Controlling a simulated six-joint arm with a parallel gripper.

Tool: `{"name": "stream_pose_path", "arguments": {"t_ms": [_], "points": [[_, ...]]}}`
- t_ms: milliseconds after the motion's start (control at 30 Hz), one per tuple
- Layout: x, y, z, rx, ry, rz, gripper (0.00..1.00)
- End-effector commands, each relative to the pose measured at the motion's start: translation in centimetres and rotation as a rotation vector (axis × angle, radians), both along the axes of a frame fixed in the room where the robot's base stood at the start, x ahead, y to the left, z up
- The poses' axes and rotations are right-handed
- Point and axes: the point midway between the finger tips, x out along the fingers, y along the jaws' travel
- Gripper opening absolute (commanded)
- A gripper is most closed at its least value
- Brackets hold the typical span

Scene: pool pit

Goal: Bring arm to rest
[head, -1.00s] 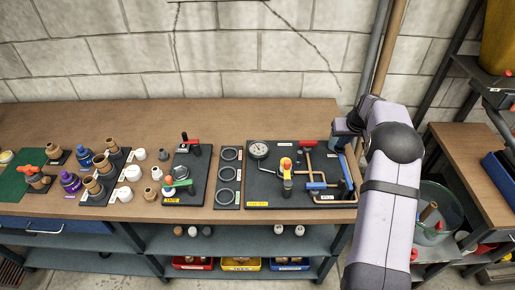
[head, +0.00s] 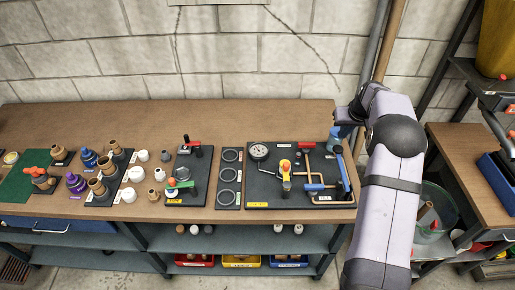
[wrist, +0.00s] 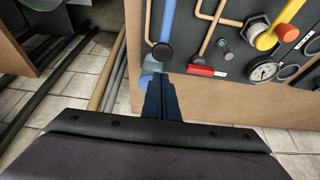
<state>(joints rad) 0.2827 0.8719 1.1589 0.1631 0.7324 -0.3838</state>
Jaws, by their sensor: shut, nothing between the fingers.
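My gripper (wrist: 160,95) is shut and empty, its dark blue fingers together in the wrist view. In the head view my arm reaches up from the lower right. Its wrist bends left over the right end of the bench, and the fingertips are hard to make out there. The fingers show close to the right edge of the dark pipe board (head: 265,190), near a light-blue object (wrist: 150,66) that they partly hide. I cannot tell what that object is or whether they touch it.
The wooden bench (head: 260,115) has a clear strip behind the boards. The pipe board carries a gauge (head: 259,151), a red handle (head: 307,145) and a blue lever (head: 342,168). A grey pipe (head: 376,45) stands against the wall. A second table (head: 460,165) is at right.

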Motion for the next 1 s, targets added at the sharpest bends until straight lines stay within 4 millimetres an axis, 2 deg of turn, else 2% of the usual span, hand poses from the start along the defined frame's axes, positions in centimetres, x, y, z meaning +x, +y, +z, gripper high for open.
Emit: {"name": "stream_pose_path", "arguments": {"t_ms": [367,567,667,767,867,1000], "points": [[-0.1,0.1,0.0,0.000,0.001,0.000,0.00],[-2.1,1.9,0.7,0.007,0.030,0.003,0.00],[-4.4,3.7,1.3,0.015,0.060,0.004,0.00],[-7.7,5.8,1.8,0.019,0.102,0.006,0.00],[-11.7,8.0,2.2,0.025,0.146,0.006,0.00],[-18.0,10.6,2.3,0.025,0.209,0.006,0.00]]}}
